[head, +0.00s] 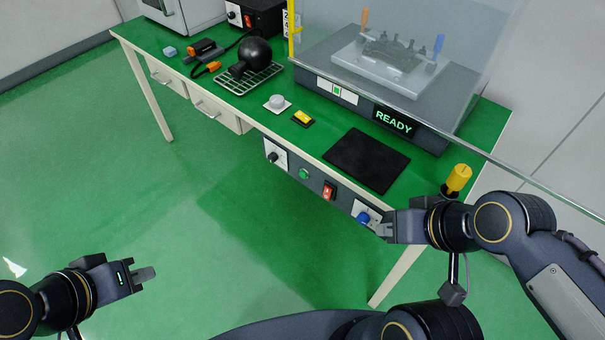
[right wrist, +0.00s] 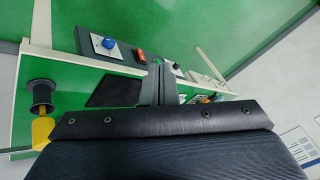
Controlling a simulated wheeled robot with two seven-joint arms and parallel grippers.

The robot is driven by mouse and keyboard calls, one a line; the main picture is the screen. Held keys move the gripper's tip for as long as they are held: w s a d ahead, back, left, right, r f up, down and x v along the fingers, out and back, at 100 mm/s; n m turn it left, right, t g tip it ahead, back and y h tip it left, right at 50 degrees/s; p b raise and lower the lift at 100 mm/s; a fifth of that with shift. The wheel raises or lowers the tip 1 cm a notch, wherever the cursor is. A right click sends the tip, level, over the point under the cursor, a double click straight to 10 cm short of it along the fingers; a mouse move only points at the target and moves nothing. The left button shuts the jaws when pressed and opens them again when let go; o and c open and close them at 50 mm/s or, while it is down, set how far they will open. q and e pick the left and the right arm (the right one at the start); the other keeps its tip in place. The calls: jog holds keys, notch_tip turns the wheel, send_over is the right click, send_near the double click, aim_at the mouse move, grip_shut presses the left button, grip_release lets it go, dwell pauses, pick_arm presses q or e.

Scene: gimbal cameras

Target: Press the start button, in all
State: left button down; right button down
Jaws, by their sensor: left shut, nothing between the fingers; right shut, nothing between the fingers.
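A round green button (head: 304,174) sits on the dark control panel (head: 316,184) along the table's front edge, left of a red rocker switch (head: 328,191). The right wrist view shows the green button (right wrist: 176,66) just beyond the fingertips in the picture. My right gripper (head: 381,231) is shut and empty, close to the blue knob (head: 363,217) at the panel's right end; I cannot tell whether they touch. The fingertips also show in the right wrist view (right wrist: 159,62). My left gripper (head: 153,273) is shut and empty above the green floor, far from the panel.
A clear cover (head: 400,45) stands over a machine whose display (head: 393,122) reads READY. A black mat (head: 367,160), a yellow button (head: 303,118), a grey knob (head: 277,102) and a yellow-handled object (head: 458,178) are on the green table. Floor before the panel is clear.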

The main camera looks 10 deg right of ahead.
aim_at(303, 175)
dwell(0.8)
jog(key=w+a+f+m+t+y+b, duration=0.1)
jog(key=w+a+f+m+t+b, duration=0.1)
jog(key=w+a+f+b, duration=0.45)
jog(key=w+a+f+m+t+y+b, duration=0.15)
jog(key=w+f+b, duration=0.35)
jog(key=w, duration=0.5)
jog(key=w+a+f+m+t+h+b, duration=0.2)
jog(key=w+a+f+t+h+b, duration=0.1)
jog(key=f+b, duration=0.4)
jog(key=w+a+f+m+t+h+b, duration=0.1)
jog(key=w+a+f+t+h+b, duration=0.3)
jog(key=f, duration=0.6)
jog(key=w+a+h+b, duration=0.1)
jog(key=w+a+b, duration=0.1)
jog(key=w+b, duration=0.1)
jog(key=shift+w+a+m+b, duration=0.25)
jog(key=shift+m+b, duration=0.1)
jog(key=shift+b, duration=0.45)
jog(key=shift+f, duration=0.1)
jog(key=shift+d, duration=0.1)
jog(key=w+d+b, duration=0.2)
jog(key=w+d, duration=0.3)
jog(key=d, duration=0.2)
jog(key=shift+w, duration=0.2)
